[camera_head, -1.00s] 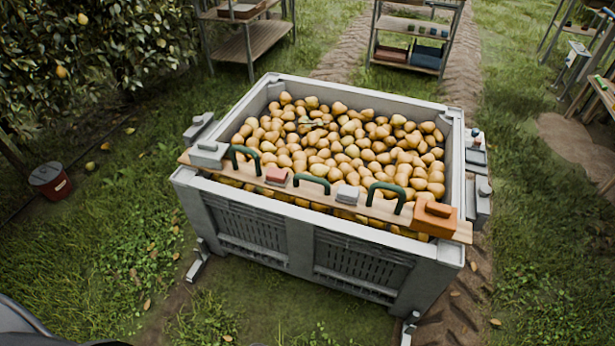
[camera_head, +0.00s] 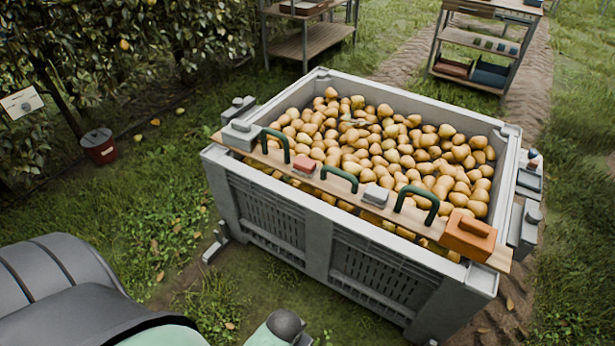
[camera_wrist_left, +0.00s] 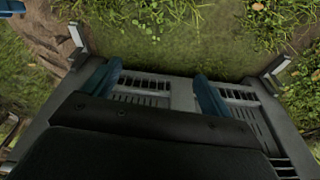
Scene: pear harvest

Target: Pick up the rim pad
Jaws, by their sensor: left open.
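No label marks the rim pad; small blocks sit on a wooden plank (camera_head: 330,187) across the near rim of a grey bin (camera_head: 318,250). They are a red block (camera_head: 304,164), a light grey block (camera_head: 375,195) and a larger orange block (camera_head: 468,236) at the right end. My left gripper (camera_wrist_left: 160,72) is open and empty in the left wrist view, its blue fingers apart over the bin's slotted side. The gripper itself does not show in the head view, where my arm enters at lower left. My right gripper is not in view.
Dark green handles (camera_head: 339,178) stand up along the plank between the blocks. The bin is full of pears (camera_head: 385,150). Grey fittings sit at the bin's corners. A red bucket (camera_head: 100,150) stands at left, shelves (camera_head: 478,55) behind. Grass around the bin is open.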

